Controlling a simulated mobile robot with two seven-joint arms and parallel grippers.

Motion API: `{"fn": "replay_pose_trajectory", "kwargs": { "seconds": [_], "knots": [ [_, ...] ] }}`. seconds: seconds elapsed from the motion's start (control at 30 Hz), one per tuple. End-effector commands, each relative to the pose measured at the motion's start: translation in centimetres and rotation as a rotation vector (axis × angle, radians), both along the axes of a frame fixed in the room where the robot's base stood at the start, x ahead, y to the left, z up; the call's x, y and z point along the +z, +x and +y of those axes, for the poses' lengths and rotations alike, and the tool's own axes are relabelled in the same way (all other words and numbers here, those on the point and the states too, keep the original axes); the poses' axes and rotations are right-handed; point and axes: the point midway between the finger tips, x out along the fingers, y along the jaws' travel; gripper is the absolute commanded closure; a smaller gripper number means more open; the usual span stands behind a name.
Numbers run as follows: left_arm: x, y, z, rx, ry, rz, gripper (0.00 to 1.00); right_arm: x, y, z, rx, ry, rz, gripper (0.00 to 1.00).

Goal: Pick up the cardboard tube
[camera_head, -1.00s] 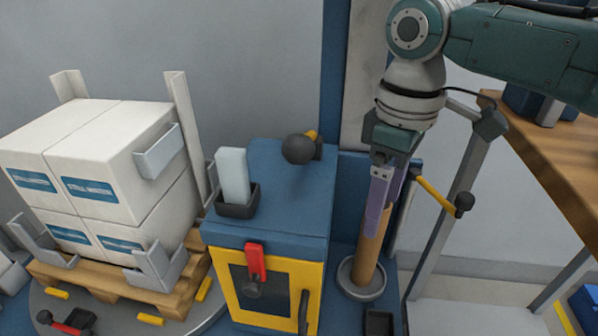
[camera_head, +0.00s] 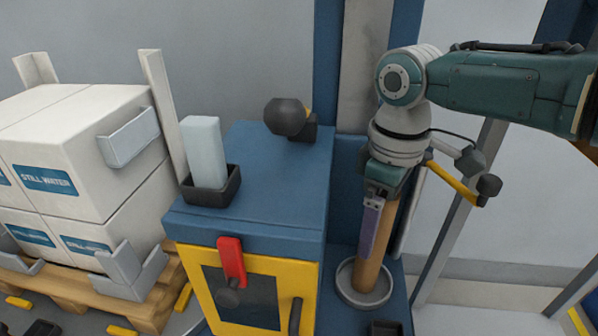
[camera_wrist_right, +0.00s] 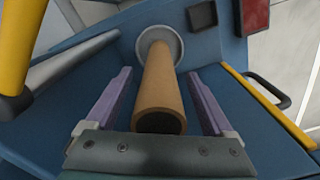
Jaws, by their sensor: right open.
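The brown cardboard tube (camera_head: 376,256) stands upright in a round grey holder (camera_head: 349,289) on the blue base, right of the blue cabinet. My right gripper (camera_head: 371,240) points down over it, and a purple finger covers part of the tube in the head view. In the right wrist view the tube (camera_wrist_right: 160,92) lies between the two purple fingers of my right gripper (camera_wrist_right: 162,100), with a gap on each side. The gripper is open. The tube's open end faces the wrist camera. The left gripper is out of view.
The blue cabinet (camera_head: 262,185) with a yellow door frame (camera_head: 212,264) and red latch (camera_head: 231,262) stands left of the tube. A black holder (camera_head: 209,190) with a pale block is on top. Boxes (camera_head: 70,150) on a pallet stand further left. A yellow lever (camera_head: 453,178) is close right of my wrist.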

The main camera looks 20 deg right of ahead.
Motion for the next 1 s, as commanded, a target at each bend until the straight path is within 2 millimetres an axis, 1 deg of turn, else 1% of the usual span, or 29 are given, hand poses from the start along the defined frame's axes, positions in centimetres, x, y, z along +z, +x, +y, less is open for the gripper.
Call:
{"fn": "replay_pose_trajectory", "kwargs": {
  "seconds": [0.2, 0.9, 0.97, 1.0],
  "knots": [
    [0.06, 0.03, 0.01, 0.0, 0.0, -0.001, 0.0, 0.05, 0.03, 0.03, 0.001, 0.001, -0.001, 0.14],
    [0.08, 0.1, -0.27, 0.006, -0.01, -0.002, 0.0, 0.05, 0.01, 0.01, 0.001, 0.0, 0.0, 0.93],
    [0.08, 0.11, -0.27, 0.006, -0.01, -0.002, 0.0, 0.05, 0.01, 0.01, 0.001, 0.0, 0.0, 1.0],
    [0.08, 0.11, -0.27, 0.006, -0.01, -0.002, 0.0, 0.05, 0.01, 0.01, 0.001, 0.0, 0.0, 1.0]
  ]
}}
